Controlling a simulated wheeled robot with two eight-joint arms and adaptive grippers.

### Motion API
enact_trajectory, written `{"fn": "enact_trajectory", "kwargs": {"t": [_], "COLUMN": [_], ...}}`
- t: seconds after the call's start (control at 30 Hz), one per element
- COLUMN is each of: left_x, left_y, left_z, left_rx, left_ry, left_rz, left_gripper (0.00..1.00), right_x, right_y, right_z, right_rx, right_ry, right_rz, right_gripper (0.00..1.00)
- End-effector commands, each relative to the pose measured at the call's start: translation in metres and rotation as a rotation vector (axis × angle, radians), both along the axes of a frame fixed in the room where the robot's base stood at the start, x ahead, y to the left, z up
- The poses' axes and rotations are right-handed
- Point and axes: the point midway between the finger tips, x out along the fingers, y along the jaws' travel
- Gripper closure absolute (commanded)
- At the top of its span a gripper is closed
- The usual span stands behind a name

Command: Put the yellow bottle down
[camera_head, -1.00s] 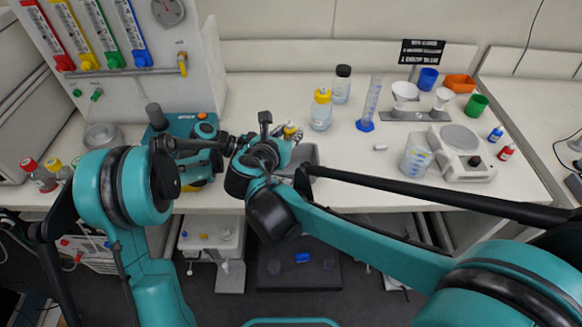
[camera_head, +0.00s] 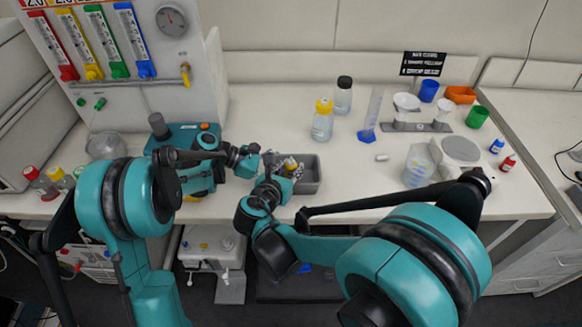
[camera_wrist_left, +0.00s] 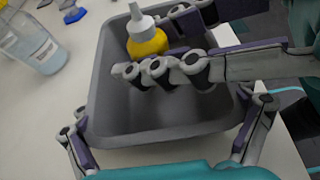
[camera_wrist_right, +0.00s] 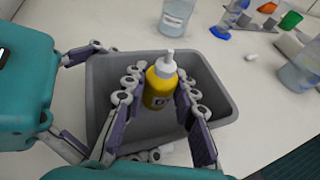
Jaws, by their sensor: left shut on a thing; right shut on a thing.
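The yellow bottle (camera_wrist_right: 158,88) has a white nozzle and stands roughly upright within the outline of the grey tray (camera_wrist_right: 215,103). My right gripper (camera_wrist_right: 160,100) is shut on it, one finger on each side. The bottle also shows at the top of the left wrist view (camera_wrist_left: 146,40), partly behind the right gripper's fingers. Its base is hidden, so I cannot tell whether it touches the tray floor. My left gripper (camera_wrist_left: 167,118) is spread wide and shut on the tray's near end, one finger at each side. In the head view the tray (camera_head: 312,180) sits at the bench's front edge.
A clear bottle with a yellow cap (camera_head: 322,122) and a black-capped bottle (camera_head: 343,95) stand behind the tray. A blue-based cylinder (camera_head: 371,115), a beaker (camera_head: 418,165) and a scale (camera_head: 462,160) stand to the right. A teal device (camera_head: 200,165) is close on the left.

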Motion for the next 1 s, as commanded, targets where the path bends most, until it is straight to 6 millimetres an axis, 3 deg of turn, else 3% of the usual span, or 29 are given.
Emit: {"fn": "enact_trajectory", "kwargs": {"t": [0.4, 0.43, 0.5, 0.83, 1.0], "left_x": [0.000, 0.000, 0.000, 0.000, 0.000], "left_y": [0.000, 0.000, 0.000, 0.000, 0.000], "left_z": [-0.001, -0.001, -0.001, -0.001, -0.001], "left_rx": [0.002, 0.002, 0.002, 0.002, 0.002], "left_ry": [0.000, 0.000, 0.000, 0.000, 0.000], "left_rz": [-0.001, -0.001, -0.001, 0.000, 0.000], "left_gripper": [0.24, 0.24, 0.24, 0.24, 0.24], "right_x": [0.000, 0.000, 0.000, 0.000, -0.009], "right_y": [0.000, 0.000, 0.000, 0.000, 0.004], "right_z": [-0.010, -0.010, -0.010, -0.009, 0.006], "right_rx": [0.000, 0.000, 0.000, 0.000, -0.001], "right_ry": [0.000, 0.000, 0.000, 0.001, 0.001], "right_rz": [0.000, 0.000, 0.000, -0.001, 0.003], "right_gripper": [0.96, 0.71, 0.52, 0.52, 0.52]}}
